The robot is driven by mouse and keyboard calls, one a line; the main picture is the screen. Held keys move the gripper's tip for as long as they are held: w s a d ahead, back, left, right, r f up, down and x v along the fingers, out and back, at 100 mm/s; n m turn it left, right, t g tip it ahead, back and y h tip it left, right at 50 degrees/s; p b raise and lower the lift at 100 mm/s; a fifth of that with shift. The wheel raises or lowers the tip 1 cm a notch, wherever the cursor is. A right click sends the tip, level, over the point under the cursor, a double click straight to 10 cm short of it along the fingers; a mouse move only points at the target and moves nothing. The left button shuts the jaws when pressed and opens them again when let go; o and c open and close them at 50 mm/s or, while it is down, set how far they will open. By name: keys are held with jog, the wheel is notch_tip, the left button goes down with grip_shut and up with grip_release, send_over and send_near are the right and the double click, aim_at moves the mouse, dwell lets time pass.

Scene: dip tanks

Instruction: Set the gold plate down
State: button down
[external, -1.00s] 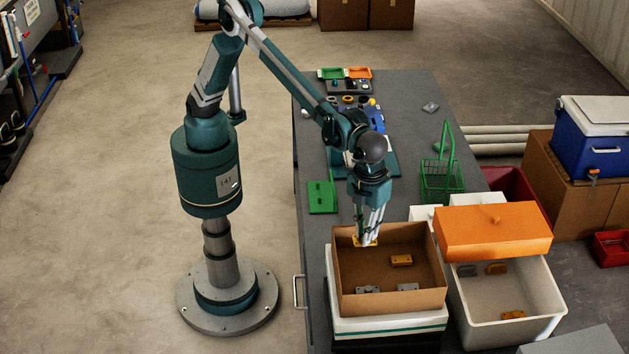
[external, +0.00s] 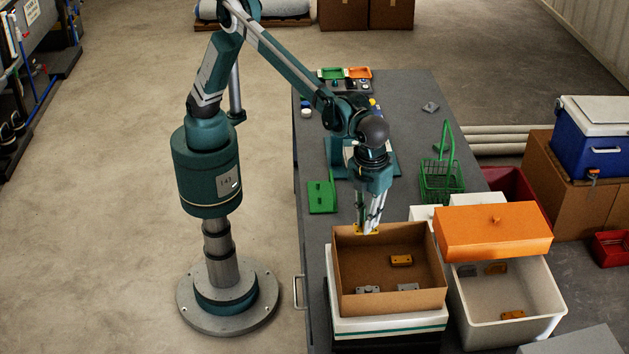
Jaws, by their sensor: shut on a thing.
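My gripper (external: 367,229) is shut on a gold plate (external: 358,229). The plate is at the height of the far rim of an open cardboard box (external: 385,302), near its far left corner. Part of the plate is hidden behind the fingers. Inside the box lie another gold plate (external: 401,260) and two grey plates, one at the left (external: 368,289) and one further right (external: 408,287).
The box stands on a white tank (external: 390,325). A white tub (external: 530,325) to its right holds more plates under an orange lid (external: 493,231). Bare grey tabletop (external: 412,110) shows further back.

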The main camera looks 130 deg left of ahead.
jog(key=s+a+n+b, duration=0.25)
jog(key=a+n, duration=0.45)
jog(key=a, duration=3.7)
jog(key=s+a+n, duration=0.1)
jog(key=s+a, duration=0.3)
jog(key=a, duration=0.4)
jog(key=s+a+n+b, duration=0.1)
jog(key=s+a+n, duration=0.1)
jog(key=s+a, duration=0.45)
jog(key=s+a+n, duration=0.1)
jog(key=s+a, duration=0.2)
jog(key=a, duration=0.7)
jog(key=s+a+n+b, duration=0.3)
jog(key=s+a+n, duration=0.4)
jog(key=s+a, duration=2.35)
notch_tip(320, 180, down, 28)
jog(key=s+d, duration=0.1)
jog(key=shift+s+d+r, duration=0.2)
jog(key=shift+s, duration=0.1)
jog(key=shift+f, duration=3.1)
